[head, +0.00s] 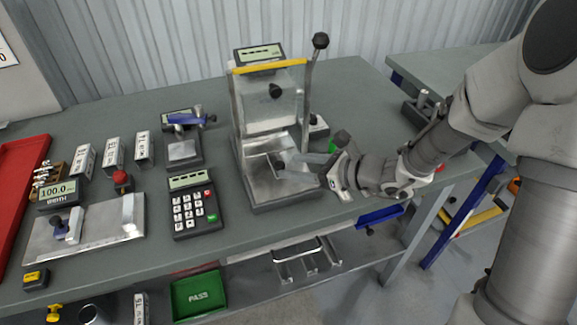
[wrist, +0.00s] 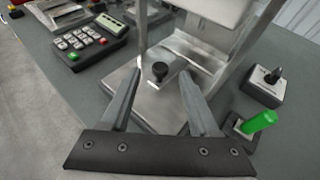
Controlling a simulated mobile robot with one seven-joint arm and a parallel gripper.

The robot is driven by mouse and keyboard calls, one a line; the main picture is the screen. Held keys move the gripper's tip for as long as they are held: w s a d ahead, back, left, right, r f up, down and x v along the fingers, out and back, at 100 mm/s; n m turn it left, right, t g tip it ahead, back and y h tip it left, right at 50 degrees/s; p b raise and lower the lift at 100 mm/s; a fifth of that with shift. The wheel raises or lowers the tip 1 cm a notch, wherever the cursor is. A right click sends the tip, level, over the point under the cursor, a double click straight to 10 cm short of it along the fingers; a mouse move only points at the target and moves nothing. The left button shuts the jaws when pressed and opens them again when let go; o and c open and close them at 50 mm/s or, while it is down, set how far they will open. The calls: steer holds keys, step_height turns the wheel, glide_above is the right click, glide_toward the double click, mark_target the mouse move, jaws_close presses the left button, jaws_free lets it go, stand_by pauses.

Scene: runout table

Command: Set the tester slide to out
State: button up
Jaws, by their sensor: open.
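The tester (head: 270,125) stands at the middle of the bench, with a display on top, a yellow-edged clear guard and a tall lever at its right. Its slide (wrist: 152,101) is a metal plate low in the frame, with a black knob (wrist: 160,71) on it. My gripper (head: 282,172) reaches in from the right at the tester's base. In the wrist view my gripper (wrist: 160,80) is open, with one finger on each side of the knob and a gap to both. The fingers partly hide the slide.
A keypad unit (head: 194,207) stands left of the tester. A small switch box (wrist: 265,87) and a green-handled part (wrist: 258,122) lie close to the right of my gripper. The tester's lever (head: 311,85) rises at its right side.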

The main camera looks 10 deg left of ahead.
steer(key=shift+x, duration=1.25)
jaws_close()
steer(key=shift+r, duration=0.1)
stand_by(0.4)
